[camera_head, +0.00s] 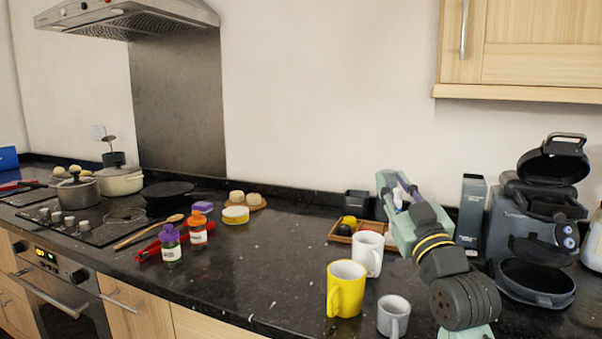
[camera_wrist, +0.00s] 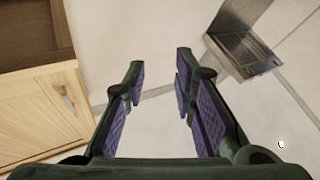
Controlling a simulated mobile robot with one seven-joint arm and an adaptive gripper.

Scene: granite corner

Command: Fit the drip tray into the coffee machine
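The coffee machine (camera_head: 517,228) stands at the right of the counter in the head view, dark grey with its black lid raised. A black, rounded, tray-like part (camera_head: 541,297) is at the foot of its front and looks like the drip tray; I cannot tell whether it is seated or only resting there. My gripper (camera_wrist: 159,65) shows in the wrist view with its two purple-padded fingers apart and nothing between them. It points up towards the wall and ceiling, away from the machine. My arm stands left of the machine in the head view.
A yellow mug (camera_head: 345,290), a white mug (camera_head: 368,254) and a grey mug (camera_head: 393,316) stand left of my arm. A wooden tray (camera_head: 342,238) with small items is behind them. A tall dark box (camera_head: 471,214) stands beside the machine. A cupboard (camera_head: 520,50) hangs above.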

